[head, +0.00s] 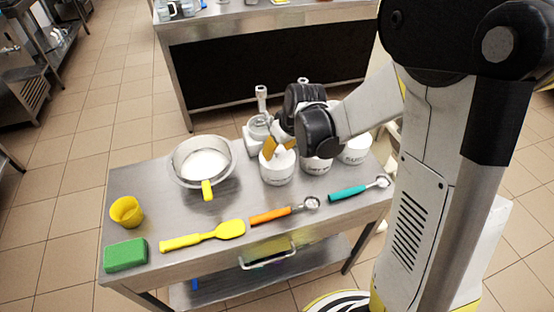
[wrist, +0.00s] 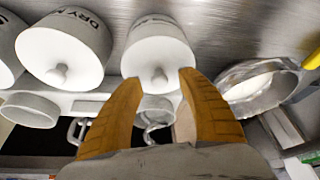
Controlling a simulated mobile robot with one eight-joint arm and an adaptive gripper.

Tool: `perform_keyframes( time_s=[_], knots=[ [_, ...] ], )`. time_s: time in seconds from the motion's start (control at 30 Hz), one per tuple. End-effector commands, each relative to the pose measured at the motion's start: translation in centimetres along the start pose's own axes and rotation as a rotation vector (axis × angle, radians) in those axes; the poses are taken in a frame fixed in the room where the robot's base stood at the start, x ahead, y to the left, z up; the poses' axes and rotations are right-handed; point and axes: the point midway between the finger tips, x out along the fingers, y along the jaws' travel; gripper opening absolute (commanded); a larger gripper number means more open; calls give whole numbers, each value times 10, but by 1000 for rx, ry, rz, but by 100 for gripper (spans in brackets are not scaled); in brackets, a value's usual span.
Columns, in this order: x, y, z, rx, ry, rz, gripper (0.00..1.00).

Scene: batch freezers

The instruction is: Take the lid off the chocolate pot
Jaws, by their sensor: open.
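Three white lidded pots stand in a row on the steel table. My gripper (head: 280,147) is over the leftmost pot (head: 277,172) in the head view; its label is too small to read there. In the wrist view my open orange fingers (wrist: 159,79) point toward that pot's white lid (wrist: 160,56), with the lid's knob (wrist: 158,80) between the fingertips in the picture. I cannot tell whether they touch it. The neighbouring pot (wrist: 62,50) carries a label starting "DRY M". The third pot (head: 355,150) is at the right, partly behind my arm.
A steel bowl (head: 228,165) with a yellow handle stands left of the pots. An orange scoop (head: 270,215), a teal scoop (head: 347,193), a yellow spatula (head: 200,237), a green block (head: 125,255) and a yellow cup (head: 126,211) lie in front and left.

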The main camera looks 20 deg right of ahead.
Motion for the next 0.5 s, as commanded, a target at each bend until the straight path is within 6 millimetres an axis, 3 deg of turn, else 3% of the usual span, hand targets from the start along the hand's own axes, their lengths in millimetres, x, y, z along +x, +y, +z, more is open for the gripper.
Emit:
perform_keyframes(
  time_s=[0.07, 0.27, 0.3, 0.4, 0.43, 0.5],
  knots=[
    [11, 0, 1, 0, 0, 0, 46],
    [11, 0, 0, 1, 0, 0, 46],
    [11, 0, 0, 1, 0, 0, 41],
    [11, 0, 0, 0, 0, 0, 11],
    [11, 0, 0, 0, 0, 0, 6],
    [11, 0, 0, 0, 0, 0, 5]
  ],
)
